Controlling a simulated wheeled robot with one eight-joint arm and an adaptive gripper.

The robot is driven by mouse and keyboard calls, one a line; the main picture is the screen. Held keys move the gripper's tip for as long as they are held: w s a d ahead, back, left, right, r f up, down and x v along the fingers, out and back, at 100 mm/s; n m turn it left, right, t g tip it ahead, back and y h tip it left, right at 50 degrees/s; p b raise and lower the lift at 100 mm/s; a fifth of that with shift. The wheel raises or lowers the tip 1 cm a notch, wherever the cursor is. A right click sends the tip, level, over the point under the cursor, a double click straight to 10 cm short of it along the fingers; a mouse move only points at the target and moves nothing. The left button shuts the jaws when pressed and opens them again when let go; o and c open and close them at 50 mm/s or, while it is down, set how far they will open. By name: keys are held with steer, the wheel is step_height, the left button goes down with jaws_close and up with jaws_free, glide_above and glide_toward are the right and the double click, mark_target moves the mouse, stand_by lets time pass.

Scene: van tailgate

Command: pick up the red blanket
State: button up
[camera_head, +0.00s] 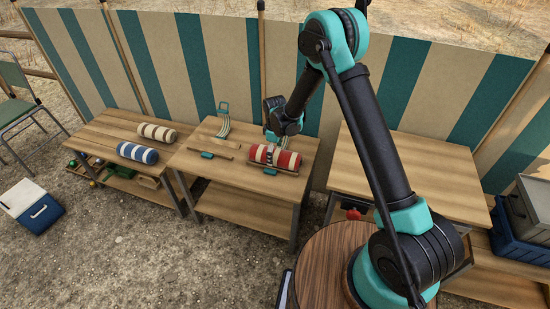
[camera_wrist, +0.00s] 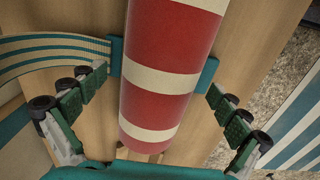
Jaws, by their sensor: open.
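The red blanket (camera_head: 287,160) is a roll with cream stripes, lying on the middle wooden table (camera_head: 240,185) near its right end. In the wrist view the red blanket (camera_wrist: 165,45) runs from the top edge down between the two fingers of my gripper (camera_wrist: 162,92). The gripper is open, with one finger to the left of the roll and one to the right. Gaps show between the fingers and the roll.
A teal piece (camera_wrist: 207,75) shows beside the roll. A curved striped thing (camera_head: 223,118) and a small teal-ended item (camera_head: 207,154) lie to the left. The left table holds a cream-striped roll (camera_head: 157,132) and a blue roll (camera_head: 137,152). The right table (camera_head: 430,170) has bare room.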

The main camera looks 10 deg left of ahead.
steer(key=shift+f, duration=0.7)
steer(key=shift+c, duration=0.3)
steer(key=c, duration=1.5)
steer(key=shift+r, duration=0.1)
